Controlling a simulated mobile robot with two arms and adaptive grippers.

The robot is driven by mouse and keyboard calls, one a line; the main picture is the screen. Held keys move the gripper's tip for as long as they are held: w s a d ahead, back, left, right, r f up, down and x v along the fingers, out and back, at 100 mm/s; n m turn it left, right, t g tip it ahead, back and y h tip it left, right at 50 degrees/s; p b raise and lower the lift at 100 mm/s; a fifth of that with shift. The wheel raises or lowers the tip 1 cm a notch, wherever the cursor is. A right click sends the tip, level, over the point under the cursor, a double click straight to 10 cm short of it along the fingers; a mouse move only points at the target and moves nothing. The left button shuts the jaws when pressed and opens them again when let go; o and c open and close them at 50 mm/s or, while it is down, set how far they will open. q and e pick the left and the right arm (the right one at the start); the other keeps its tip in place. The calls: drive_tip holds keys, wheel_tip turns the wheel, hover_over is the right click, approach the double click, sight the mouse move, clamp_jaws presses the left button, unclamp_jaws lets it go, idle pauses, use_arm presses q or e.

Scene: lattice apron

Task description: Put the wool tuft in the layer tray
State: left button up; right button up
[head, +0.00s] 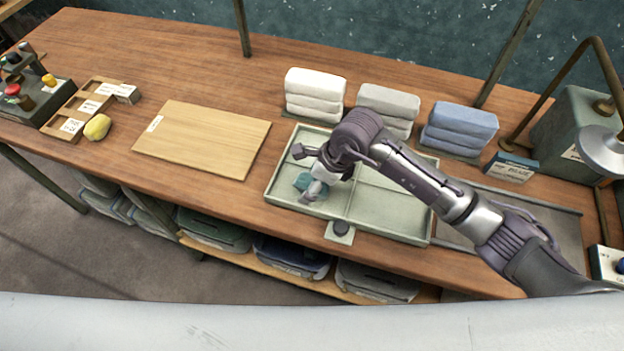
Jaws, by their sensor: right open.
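The layer tray is a pale green, shallow tray (385,232) with a raised rim and a divider, right of the middle of the bench. A small teal lump (302,182), which looks like the wool tuft, shows in its left section, partly hidden by my right gripper. My right gripper (307,176) is open, right at the teal lump and over the left section. I cannot tell whether the lump touches the tray floor or the fingers. My left gripper is not in view.
Folded stacks in white (315,95), grey (388,105) and blue (460,128) stand behind the tray. A wooden board (203,138) lies to its left. A yellow lump (97,127) sits by a small compartment box (85,100). A lamp (597,150) stands at the right.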

drive_tip(key=shift+d+r, duration=0.1)
drive_tip(key=shift+r, duration=0.2)
drive_tip(key=b+v, duration=0.3)
drive_tip(key=v, duration=0.8)
drive_tip(key=shift+r, duration=0.25)
drive_tip(key=shift+s+d, duration=0.1)
drive_tip(key=shift+d, duration=0.05)
